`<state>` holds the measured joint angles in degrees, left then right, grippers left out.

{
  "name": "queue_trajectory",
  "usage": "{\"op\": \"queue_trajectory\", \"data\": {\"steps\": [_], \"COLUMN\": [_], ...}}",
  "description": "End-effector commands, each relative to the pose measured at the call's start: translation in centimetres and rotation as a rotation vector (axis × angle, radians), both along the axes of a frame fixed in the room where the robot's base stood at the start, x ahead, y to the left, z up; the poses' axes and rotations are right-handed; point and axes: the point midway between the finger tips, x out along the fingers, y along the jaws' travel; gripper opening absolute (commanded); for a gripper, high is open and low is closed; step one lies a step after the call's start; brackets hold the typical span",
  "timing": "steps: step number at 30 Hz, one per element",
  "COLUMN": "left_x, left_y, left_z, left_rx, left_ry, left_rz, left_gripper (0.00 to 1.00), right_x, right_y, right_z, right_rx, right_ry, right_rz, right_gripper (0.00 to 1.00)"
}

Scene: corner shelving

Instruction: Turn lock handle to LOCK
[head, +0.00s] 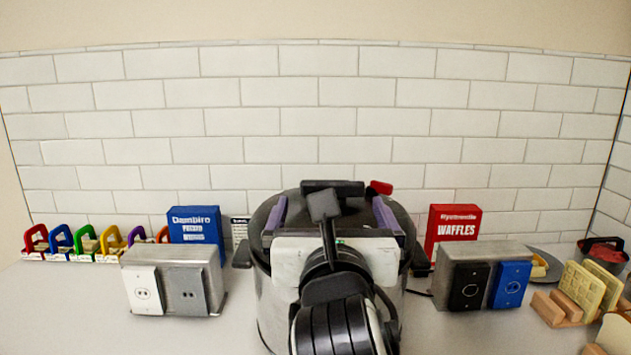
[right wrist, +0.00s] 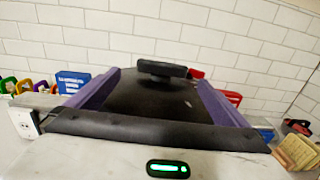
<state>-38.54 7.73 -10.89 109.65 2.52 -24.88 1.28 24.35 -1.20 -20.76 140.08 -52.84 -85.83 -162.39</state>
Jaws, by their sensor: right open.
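A large metal pot with a dark lid (head: 262,215) stands at the middle of the counter. A black handle-like bar (head: 345,188) rises at the far side of the lid; it also shows in the right wrist view (right wrist: 161,69). A small red piece (head: 381,187) is just right of the bar. I cannot read any LOCK mark. My right gripper (head: 331,204) is over the lid with its purple fingers spread wide. In the right wrist view (right wrist: 157,80) the bar is beyond the fingertips, between them, and nothing is held. My arm hides much of the pot. My left gripper is not visible.
Metal outlet boxes stand left (head: 205,262) and right (head: 455,255) of the pot. Behind are a blue box (head: 194,236) and a red waffles box (head: 453,228). Colored padlock-like items line the left. Waffles (head: 585,288) in a wooden rack are at right. A tiled wall closes the back.

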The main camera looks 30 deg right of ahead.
Motion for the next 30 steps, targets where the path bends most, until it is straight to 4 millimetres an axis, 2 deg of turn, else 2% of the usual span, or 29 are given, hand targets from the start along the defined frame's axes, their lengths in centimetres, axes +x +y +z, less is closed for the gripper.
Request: {"op": "queue_trajectory", "data": {"steps": [9,15,21,29,30], "left_x": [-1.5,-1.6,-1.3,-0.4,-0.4], "left_y": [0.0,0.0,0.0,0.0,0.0], "left_z": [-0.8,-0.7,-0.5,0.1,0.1], "left_rx": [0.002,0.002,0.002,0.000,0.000], "left_ry": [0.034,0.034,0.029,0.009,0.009], "left_rz": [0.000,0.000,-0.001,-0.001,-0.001], "left_gripper": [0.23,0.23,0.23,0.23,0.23], "right_x": [4.4,7.0,8.1,8.1,8.1], "right_y": [-3.1,-4.8,-5.5,-5.6,-5.6], "right_z": [0.0,0.0,0.0,0.0,0.0], "right_rx": [0.001,0.001,0.001,0.001,0.001], "right_ry": [0.002,0.001,-0.001,-0.001,-0.001], "right_rz": [-0.004,-0.002,-0.002,-0.001,-0.001], "right_gripper": [1.00,1.00,1.00,1.00,0.93]}}
